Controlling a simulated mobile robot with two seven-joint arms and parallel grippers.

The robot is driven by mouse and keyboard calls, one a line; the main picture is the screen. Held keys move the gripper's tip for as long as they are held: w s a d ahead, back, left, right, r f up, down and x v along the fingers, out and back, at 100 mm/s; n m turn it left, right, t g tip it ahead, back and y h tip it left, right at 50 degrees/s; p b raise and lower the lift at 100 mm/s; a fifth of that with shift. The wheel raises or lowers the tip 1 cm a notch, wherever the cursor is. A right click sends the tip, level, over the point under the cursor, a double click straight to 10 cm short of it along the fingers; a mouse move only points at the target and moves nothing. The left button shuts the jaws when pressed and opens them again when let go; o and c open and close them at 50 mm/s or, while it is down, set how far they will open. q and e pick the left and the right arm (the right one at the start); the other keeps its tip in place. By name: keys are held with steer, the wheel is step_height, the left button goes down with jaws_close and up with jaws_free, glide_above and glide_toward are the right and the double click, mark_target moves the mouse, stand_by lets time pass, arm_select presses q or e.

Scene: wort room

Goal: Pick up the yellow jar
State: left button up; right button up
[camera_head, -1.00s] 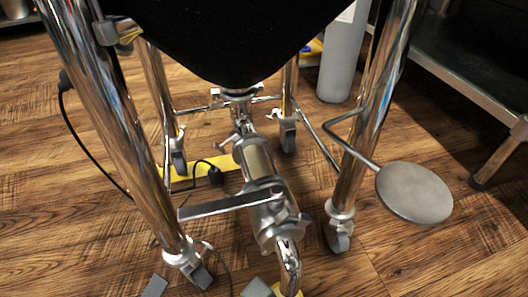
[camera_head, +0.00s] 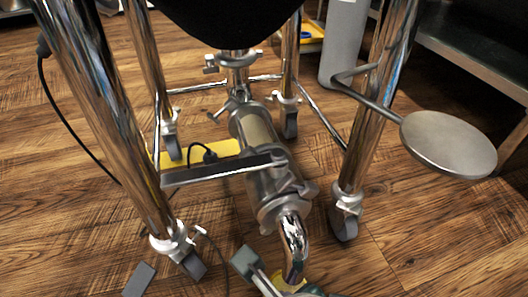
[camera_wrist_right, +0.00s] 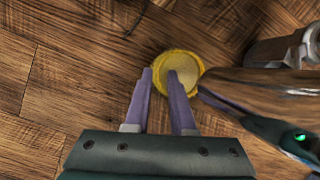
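The yellow jar (camera_wrist_right: 188,61) shows in the right wrist view as a round yellow top, seen from above, beyond my fingertips. In the head view, a bit of yellow (camera_head: 291,284) shows at the bottom, below the curved steel pipe, mostly hidden. My right gripper (camera_wrist_right: 160,74) is open; in the wrist view its left finger reaches the jar's left edge and its right finger overlaps the middle. I cannot tell if they touch it. The right gripper (camera_head: 258,272) also shows at the bottom of the head view. A grey block at the bottom left may be a left fingertip (camera_head: 140,280).
Steel legs (camera_head: 110,120) on casters surround the pipe and valve (camera_head: 265,165). A round metal disc on an arm (camera_head: 449,143) juts out right. A grey cylinder (camera_head: 344,45) and a metal table (camera_head: 470,65) stand behind. Black cable (camera_head: 70,120) runs at left; wooden floor is open at lower right.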

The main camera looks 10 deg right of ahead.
jaws_close()
stand_by(1.1)
